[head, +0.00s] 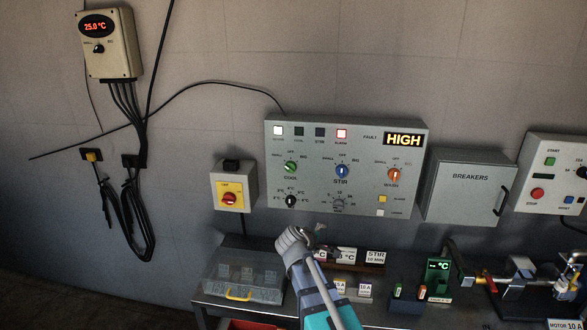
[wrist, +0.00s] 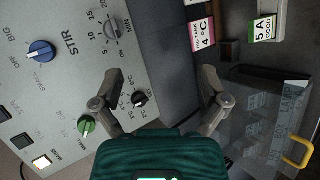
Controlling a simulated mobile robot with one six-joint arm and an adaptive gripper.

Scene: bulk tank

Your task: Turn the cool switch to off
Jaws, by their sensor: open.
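The cool switch is a green knob (head: 290,166) at the left of the grey control panel (head: 365,150), above the word COOL. It also shows in the wrist view (wrist: 87,126), left of my left finger. I cannot make out clearly which mark its pointer faces. My gripper (wrist: 160,88) is open and empty, its fingers apart in front of the panel's lower edge. In the head view, my gripper (head: 316,232) is below the panel, apart from the green knob. A small black knob (wrist: 138,99) shows between the fingers.
A blue STIR knob (head: 341,171) and a red knob (head: 393,175) sit right of the green one. A clear-lidded case (head: 243,284) and small labelled blocks stand on the bench below.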

